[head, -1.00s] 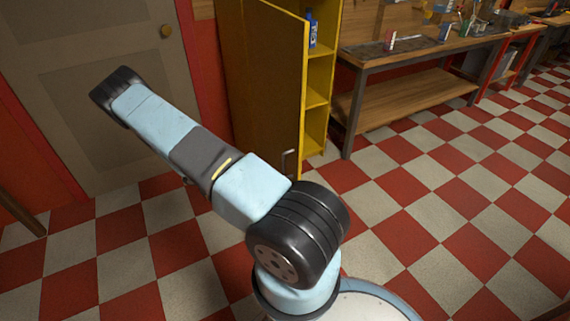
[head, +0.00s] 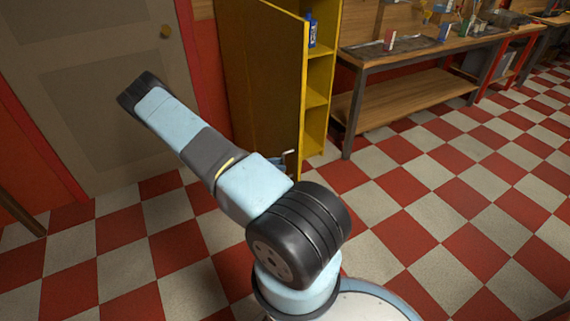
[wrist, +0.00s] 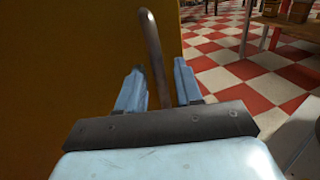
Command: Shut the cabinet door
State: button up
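The yellow cabinet door (head: 265,85) stands open in the head view, its broad face toward me. It also fills the left of the wrist view (wrist: 60,60). The open cabinet (head: 320,75) shows yellow shelves behind the door's right edge. The door's handle (wrist: 153,45) is a curved dark bar in the wrist view. My gripper (wrist: 159,70) is open, with one blue finger on each side of the handle and gaps between. In the head view, the handle (head: 290,158) shows just above my arm, which hides most of the gripper.
A blue bottle (head: 312,32) stands on an upper cabinet shelf. A wooden workbench (head: 415,44) with small items stands right of the cabinet. A grey door (head: 95,90) is at the left. The checkered floor (head: 430,220) is clear at the right.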

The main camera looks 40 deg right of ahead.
jog(key=shift+x, duration=1.2)
grip_shut()
